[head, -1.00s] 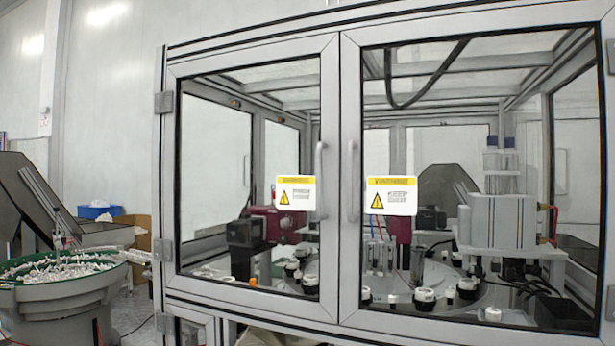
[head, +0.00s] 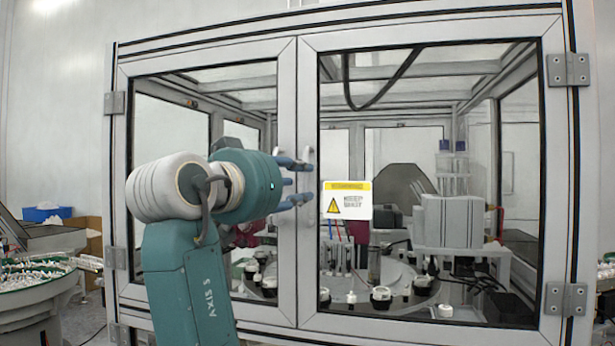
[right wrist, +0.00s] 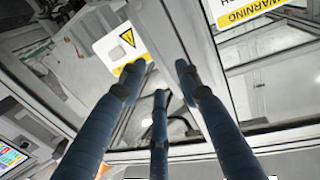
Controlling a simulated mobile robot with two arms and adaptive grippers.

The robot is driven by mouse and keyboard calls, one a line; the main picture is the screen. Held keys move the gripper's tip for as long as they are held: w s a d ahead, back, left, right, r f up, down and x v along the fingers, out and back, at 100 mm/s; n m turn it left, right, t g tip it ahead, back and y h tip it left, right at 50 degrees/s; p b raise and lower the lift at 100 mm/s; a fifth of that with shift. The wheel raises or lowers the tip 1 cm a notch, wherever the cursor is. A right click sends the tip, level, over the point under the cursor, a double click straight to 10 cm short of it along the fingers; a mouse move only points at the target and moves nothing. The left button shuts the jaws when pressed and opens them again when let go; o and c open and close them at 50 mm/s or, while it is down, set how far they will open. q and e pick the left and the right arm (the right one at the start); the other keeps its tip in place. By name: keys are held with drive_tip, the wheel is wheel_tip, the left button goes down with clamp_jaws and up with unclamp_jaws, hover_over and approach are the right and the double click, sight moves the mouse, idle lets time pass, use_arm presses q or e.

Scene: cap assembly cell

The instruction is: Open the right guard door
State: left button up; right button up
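The right guard door (head: 555,150) is a shut, glazed door in a grey metal frame, with a yellow and white warning label (head: 347,200) on its glass. Its upright bar handle (head: 308,140) stands by the middle seam, beside the left door's handle (head: 280,138). My right gripper (head: 306,182) has its blue fingers spread, with the tips at the right door's handle; I cannot tell whether they touch it. In the right wrist view the three fingers (right wrist: 160,78) are apart with nothing held between them. My left gripper is not in view.
The left guard door (head: 122,200) is shut too. Behind the glass are a round table with several caps and a grey machine block (head: 450,220). Hinges (head: 568,70) sit on the right edge. A green parts bowl (head: 40,300) stands at the far left.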

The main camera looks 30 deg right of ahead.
sight(307, 182)
drive_tip(key=p+x, duration=0.1)
drive_tip(key=x, duration=0.4)
clamp_jaws()
